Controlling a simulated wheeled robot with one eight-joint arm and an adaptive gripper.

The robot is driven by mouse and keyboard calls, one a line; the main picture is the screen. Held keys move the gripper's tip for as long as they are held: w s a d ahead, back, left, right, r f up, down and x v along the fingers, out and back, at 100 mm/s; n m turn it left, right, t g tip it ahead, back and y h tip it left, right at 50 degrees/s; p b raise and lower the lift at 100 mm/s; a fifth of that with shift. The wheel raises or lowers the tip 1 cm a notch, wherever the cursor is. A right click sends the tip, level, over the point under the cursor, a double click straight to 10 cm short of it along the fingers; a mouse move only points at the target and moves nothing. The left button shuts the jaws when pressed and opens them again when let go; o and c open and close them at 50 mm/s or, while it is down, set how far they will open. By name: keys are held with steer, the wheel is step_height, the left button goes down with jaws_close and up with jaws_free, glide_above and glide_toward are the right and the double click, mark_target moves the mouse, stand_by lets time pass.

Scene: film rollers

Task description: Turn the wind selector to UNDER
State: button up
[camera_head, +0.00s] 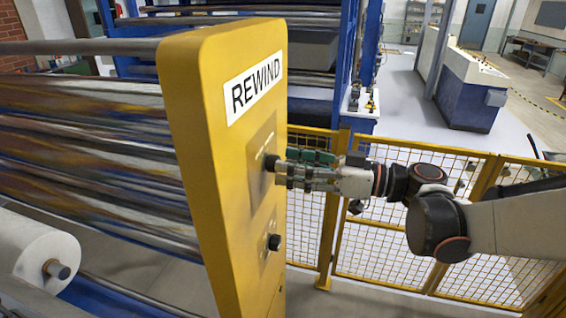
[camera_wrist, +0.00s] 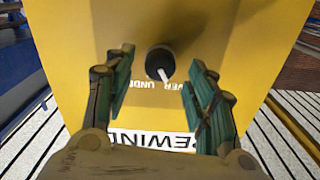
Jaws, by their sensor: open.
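The wind selector is a round black knob (camera_wrist: 159,60) with a white pointer on the yellow REWIND panel (camera_head: 215,150). The wrist view shows the panel upside down. The pointer leans toward the right in that view, on the side of the OVER label; the UNDER label (camera_wrist: 145,85) is to its left. In the head view the knob (camera_head: 270,163) is at the tips of my gripper (camera_head: 282,167). My gripper (camera_wrist: 157,68) is open, with one green finger on each side of the knob. The wrist view shows gaps between the fingers and the knob.
A second black knob (camera_head: 274,242) sits lower on the same panel. A yellow mesh fence (camera_head: 420,220) stands behind my arm. Film rollers (camera_head: 90,150) and a white roll (camera_head: 35,250) are left of the panel.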

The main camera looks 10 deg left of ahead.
steer(key=shift+w+a, duration=0.1)
steer(key=shift+a, duration=1.1)
steer(key=c, duration=1.1)
steer(key=shift+o, duration=0.2)
steer(key=shift+m, duration=0.3)
steer(key=m+b, duration=0.3)
steer(key=m, duration=0.8)
steer(key=shift+b, duration=0.3)
steer(key=shift+m, duration=0.3)
